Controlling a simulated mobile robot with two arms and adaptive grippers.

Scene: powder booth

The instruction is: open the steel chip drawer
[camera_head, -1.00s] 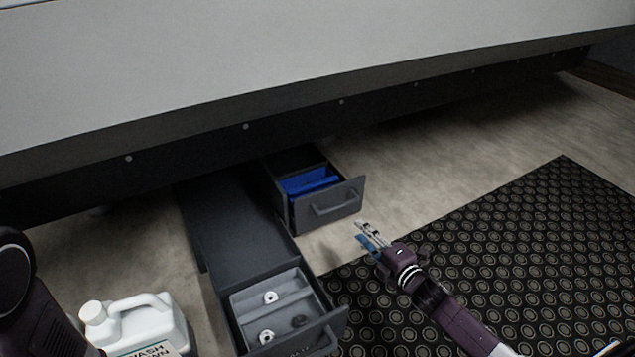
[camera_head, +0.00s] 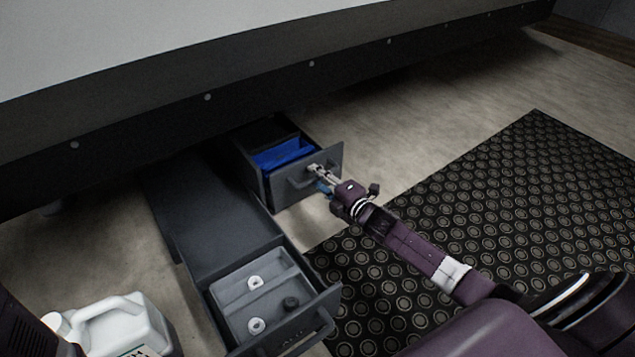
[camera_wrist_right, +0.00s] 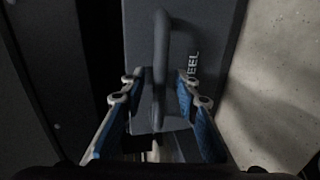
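The steel chip drawer (camera_head: 327,165) is a dark grey drawer with a bar handle, standing partly pulled out of its cabinet. Blue material (camera_head: 284,155) shows inside. In the right wrist view its front (camera_wrist_right: 205,30) carries lettering that reads "EEL". My right gripper (camera_head: 316,169) is at the drawer's handle. In the wrist view its two fingers (camera_wrist_right: 160,92) are spread on either side of the handle (camera_wrist_right: 161,50), with a gap on each side. My left gripper is not in view.
A second open grey drawer (camera_head: 222,312) at the front holds white rings and a dark round piece. A white jug (camera_head: 125,325) stands at bottom left. A patterned black mat (camera_head: 500,200) lies at right. A large pale body (camera_head: 200,45) overhangs the back.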

